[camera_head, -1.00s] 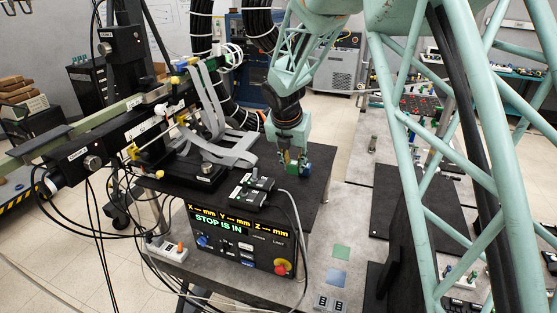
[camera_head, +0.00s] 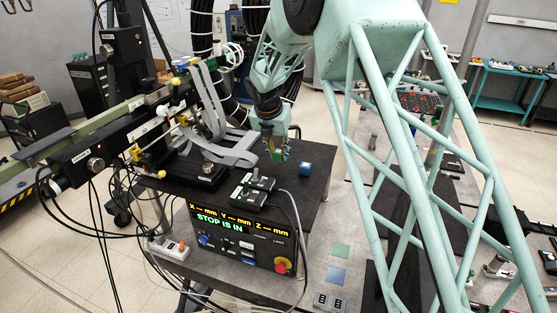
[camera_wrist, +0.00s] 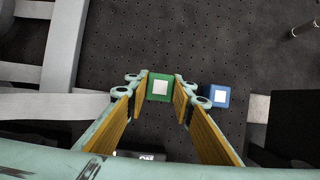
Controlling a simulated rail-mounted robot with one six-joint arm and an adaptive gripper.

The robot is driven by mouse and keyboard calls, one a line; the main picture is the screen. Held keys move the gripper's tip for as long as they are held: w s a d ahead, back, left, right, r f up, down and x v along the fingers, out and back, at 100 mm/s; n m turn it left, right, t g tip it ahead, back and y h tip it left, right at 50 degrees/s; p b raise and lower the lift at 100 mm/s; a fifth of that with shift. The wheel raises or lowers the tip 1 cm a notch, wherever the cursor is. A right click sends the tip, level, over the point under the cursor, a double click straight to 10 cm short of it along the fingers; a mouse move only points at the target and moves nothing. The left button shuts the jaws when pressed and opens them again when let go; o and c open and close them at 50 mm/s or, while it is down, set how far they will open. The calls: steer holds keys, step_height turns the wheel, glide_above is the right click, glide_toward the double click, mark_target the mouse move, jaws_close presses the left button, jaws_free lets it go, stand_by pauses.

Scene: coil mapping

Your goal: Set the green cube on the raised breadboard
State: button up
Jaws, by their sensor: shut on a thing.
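The green cube (camera_wrist: 159,87), with a white square on its top, is between the two yellow-padded fingers of my gripper (camera_wrist: 160,92) in the wrist view. My gripper is shut on it. In the head view the green cube (camera_head: 279,155) shows at the fingertips of my gripper (camera_head: 276,150), over the raised black breadboard (camera_head: 305,190). I cannot tell whether the cube touches the board. A blue cube (camera_head: 305,169) with a white top square sits on the breadboard to the right; it also shows in the wrist view (camera_wrist: 217,96).
Grey ribbon cables and a stage (camera_head: 205,175) stand left of my gripper. A black control box (camera_head: 254,190) lies at the board's front edge, above a display panel (camera_head: 240,238). Green (camera_head: 341,250) and blue (camera_head: 336,276) square patches lie on the lower table.

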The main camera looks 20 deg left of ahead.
mark_target(278, 159)
steer(key=shift+f, duration=0.1)
stand_by(0.3)
steer(key=shift+f+p, duration=0.3)
steer(key=shift+f, duration=1.3)
steer(key=shift+f, duration=0.15)
steer(key=o, duration=0.9)
steer(key=b+v, duration=0.1)
steer(key=v, duration=1.1)
steer(key=shift+d, duration=0.15)
